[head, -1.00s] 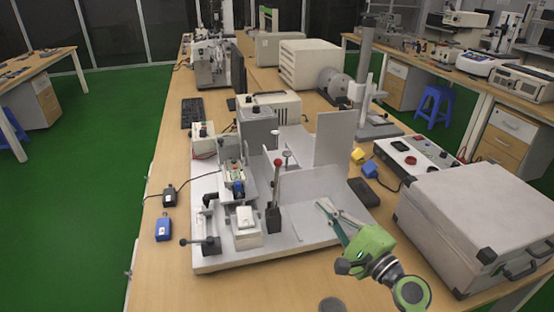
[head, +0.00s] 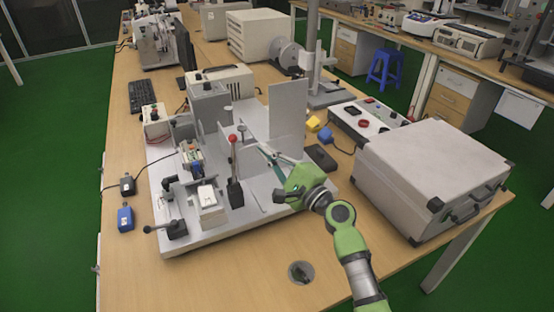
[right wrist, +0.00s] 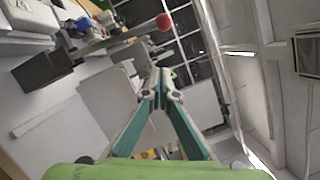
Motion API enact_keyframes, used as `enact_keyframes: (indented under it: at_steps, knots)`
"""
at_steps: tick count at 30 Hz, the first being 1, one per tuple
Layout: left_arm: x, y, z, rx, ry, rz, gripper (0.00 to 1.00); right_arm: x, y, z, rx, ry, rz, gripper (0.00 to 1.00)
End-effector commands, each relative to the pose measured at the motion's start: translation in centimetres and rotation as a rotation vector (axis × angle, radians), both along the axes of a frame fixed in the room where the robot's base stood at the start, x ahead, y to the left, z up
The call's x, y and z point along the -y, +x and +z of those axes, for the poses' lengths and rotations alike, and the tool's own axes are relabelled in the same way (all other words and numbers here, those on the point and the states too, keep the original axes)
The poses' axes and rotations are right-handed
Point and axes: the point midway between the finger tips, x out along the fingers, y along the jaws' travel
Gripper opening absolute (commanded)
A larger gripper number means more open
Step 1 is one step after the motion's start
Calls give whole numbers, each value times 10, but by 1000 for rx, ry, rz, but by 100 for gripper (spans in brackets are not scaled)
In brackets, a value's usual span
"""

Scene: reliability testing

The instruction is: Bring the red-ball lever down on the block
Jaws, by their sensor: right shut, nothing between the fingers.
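The red ball (head: 233,138) tops a thin lever (head: 234,160) that stands upright from a black base (head: 235,192) on the grey test fixture. The white block (head: 208,197) sits on a small stand just left of the lever base. My right gripper (head: 262,149) is shut and empty, its fingers right of the red ball and apart from it. In the right wrist view the shut fingertips (right wrist: 160,80) are in the middle, and the red ball (right wrist: 164,22) is above them in the picture. My left gripper is not in view.
An upright grey plate (head: 287,110) stands behind my right gripper. A large grey case (head: 432,170) is to the right. A black box (head: 320,157) and a control panel (head: 368,118) lie behind. The table front (head: 200,285) is largely clear.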

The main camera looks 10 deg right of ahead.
Motion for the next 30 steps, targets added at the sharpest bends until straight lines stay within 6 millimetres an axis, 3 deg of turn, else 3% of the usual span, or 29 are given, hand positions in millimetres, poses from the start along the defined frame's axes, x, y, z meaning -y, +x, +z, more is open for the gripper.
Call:
enact_keyframes:
  at_steps: [4, 6, 12, 30]
  knots:
    - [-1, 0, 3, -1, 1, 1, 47, -16, 23, 6, 1, 3, 0, 0]
    - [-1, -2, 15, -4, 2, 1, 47, -26, 16, 15, 0, 2, 2, 0]
    - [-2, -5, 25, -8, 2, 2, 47, -42, 9, 21, 0, 1, 0, 0]
    - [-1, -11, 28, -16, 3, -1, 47, -48, 6, 23, 4, -13, 0, 0]
